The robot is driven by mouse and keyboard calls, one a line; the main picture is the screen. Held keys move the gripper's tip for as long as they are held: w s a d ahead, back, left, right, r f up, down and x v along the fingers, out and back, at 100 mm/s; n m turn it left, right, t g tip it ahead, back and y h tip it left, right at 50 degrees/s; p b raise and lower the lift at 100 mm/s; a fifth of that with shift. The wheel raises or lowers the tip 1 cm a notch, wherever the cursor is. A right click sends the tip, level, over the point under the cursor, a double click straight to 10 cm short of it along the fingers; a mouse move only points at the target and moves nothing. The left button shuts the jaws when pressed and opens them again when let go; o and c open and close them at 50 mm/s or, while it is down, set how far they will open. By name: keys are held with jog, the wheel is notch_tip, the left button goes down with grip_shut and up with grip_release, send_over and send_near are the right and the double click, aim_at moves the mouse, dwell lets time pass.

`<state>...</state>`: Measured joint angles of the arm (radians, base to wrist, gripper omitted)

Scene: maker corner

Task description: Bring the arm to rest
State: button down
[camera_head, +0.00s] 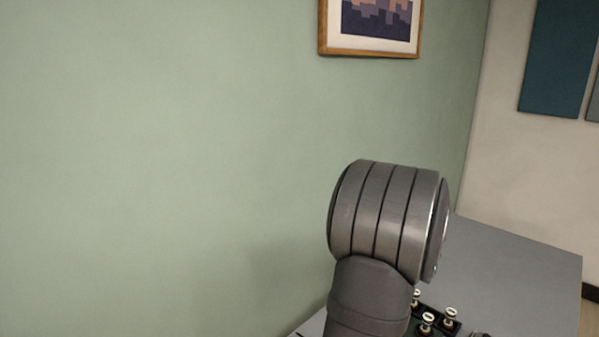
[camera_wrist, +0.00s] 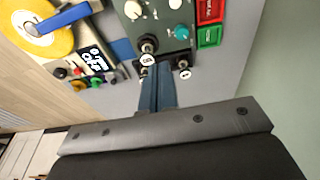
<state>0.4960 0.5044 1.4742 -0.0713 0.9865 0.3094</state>
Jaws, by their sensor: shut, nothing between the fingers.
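My gripper (camera_wrist: 158,88) shows in the wrist view as two blue-grey fingers, pressed together with nothing between them. Its tips point at the grey table top, close to a small dark fitting with a round white tag (camera_wrist: 148,60). Whether the tips touch anything cannot be told. In the head view one of my arm links stands in the lower middle and hides part of the table; the fingers do not show there.
A grey table (camera_head: 520,270) stands at the right of the head view, with several white-topped posts (camera_head: 427,322). The wrist view shows a green panel (camera_wrist: 172,12) with knobs, red (camera_wrist: 209,10) and green (camera_wrist: 209,37) blocks, and a yellow disc (camera_wrist: 58,42). A framed picture (camera_head: 327,28) hangs above.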

jog(key=w+r+t+h, duration=0.1)
jog(key=w+r, duration=0.4)
jog(key=r, duration=0.7)
jog(key=shift+w+d, duration=0.3)
jog(key=shift+d, duration=0.1)
jog(key=c, duration=2)
grip_release()
jog(key=o, duration=2)
jog(key=s+a+f+g+y, duration=0.2)
jog(key=s+a+f, duration=0.6)
jog(key=a+f, duration=0.1)
jog(key=shift+s+a+g+y, duration=0.25)
jog(key=shift+s+g+y, duration=0.05)
jog(key=shift+s, duration=0.05)
notch_tip(320, 180, down, 9)
jog(key=shift+f, duration=0.2)
notch_tip(320, 180, up, 10)
